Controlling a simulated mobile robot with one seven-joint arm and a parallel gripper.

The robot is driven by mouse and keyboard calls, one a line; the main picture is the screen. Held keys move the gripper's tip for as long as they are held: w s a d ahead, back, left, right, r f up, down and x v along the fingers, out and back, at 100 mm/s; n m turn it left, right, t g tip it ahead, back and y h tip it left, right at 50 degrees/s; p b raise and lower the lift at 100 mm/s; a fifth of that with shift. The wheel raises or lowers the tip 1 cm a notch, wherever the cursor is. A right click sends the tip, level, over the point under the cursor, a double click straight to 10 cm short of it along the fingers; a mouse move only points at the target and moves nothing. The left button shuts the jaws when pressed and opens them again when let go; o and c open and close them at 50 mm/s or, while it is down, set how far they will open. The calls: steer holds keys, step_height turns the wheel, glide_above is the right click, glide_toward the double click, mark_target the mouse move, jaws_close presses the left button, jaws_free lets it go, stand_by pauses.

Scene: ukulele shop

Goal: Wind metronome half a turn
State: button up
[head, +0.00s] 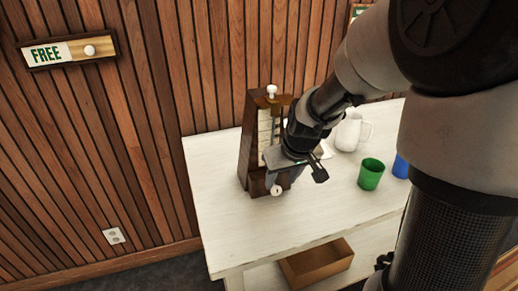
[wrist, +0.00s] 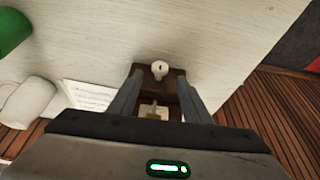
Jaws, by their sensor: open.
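The metronome (head: 255,150) is a tall dark-brown wooden case with a pale scale, upright at the table's left end. A white knob (head: 271,91) is at its top. Another white knob with a dark mark (head: 277,190) is low on its front. My gripper (head: 294,178) is open and hangs close in front of the metronome, covering part of it. In the wrist view, the marked white knob (wrist: 160,69) shows between the tips of my open gripper (wrist: 161,76), with brown wood behind. I cannot tell whether either finger touches it.
The white table (head: 225,225) also holds a white pitcher (head: 347,133), a green cup (head: 370,174), a blue cup (head: 401,167) and paper (wrist: 88,97). An open brown box (head: 318,265) is on the shelf below. A "FREE" sign (head: 68,51) hangs on the slatted wall. The table's front left is clear.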

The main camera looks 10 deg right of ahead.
mark_target(278, 188)
steer(key=b+x, duration=0.1)
steer(key=x, duration=0.5)
steer(key=shift+c, duration=0.4)
steer(key=c, duration=0.9)
steer(key=shift+c, duration=0.2)
